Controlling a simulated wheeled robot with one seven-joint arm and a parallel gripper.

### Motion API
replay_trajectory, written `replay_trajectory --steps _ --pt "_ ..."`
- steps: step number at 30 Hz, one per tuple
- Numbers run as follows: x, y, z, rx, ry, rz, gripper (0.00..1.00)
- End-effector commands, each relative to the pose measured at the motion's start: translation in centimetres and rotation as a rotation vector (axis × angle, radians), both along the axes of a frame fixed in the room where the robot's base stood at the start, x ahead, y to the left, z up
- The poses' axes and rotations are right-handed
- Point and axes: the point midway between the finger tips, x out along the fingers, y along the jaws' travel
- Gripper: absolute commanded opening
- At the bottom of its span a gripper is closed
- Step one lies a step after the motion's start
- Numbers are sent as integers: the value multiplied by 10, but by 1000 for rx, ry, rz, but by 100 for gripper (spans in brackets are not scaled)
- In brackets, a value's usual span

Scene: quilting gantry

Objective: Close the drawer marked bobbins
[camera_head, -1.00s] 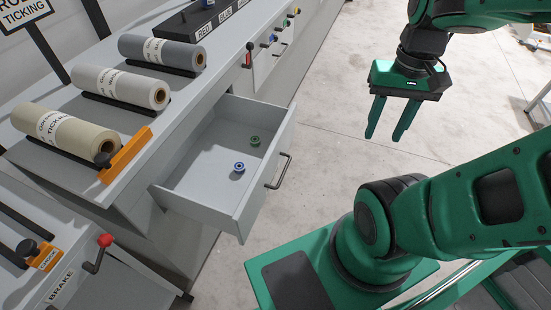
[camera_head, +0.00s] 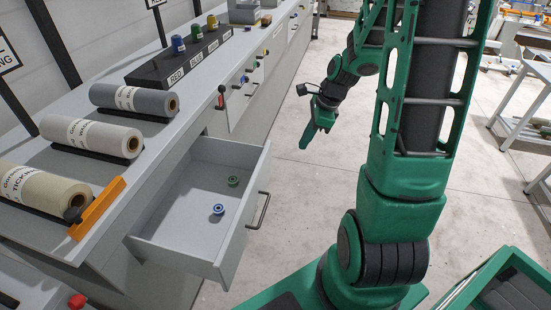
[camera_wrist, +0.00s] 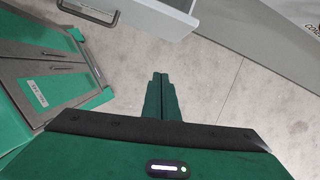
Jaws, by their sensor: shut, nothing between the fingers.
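A grey drawer (camera_head: 165,244) stands pulled out from the bench in the head view. A blue bobbin (camera_head: 218,209) and a green bobbin (camera_head: 233,181) lie in it. Its dark bar handle (camera_head: 259,211) is on the front face; no marking on that face is readable from here. My gripper (camera_head: 307,142) is shut and empty, in the air to the right of the drawer and apart from it. In the wrist view my gripper (camera_wrist: 161,78) has its fingers together, and the drawer's corner (camera_wrist: 172,22) and handle (camera_wrist: 88,11) show at the top.
The bench carries fabric rolls (camera_head: 105,137) on dark cradles, an orange clamp (camera_head: 97,208) and a black rack (camera_head: 178,62) with coloured spools. The concrete floor (camera_head: 300,190) right of the drawer is clear.

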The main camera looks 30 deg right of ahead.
Motion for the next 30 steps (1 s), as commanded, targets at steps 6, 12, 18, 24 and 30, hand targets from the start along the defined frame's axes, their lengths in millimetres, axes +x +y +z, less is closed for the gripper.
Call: replay_trajectory --steps 6,12,18,24,30 --pt "22 0 -19 96 8 -189 0" --pt "27 3 -31 108 11 -211 0" --pt "34 11 -60 107 14 -210 0" --pt "43 21 -92 106 13 -209 0" --pt "55 32 -114 103 9 -204 0"
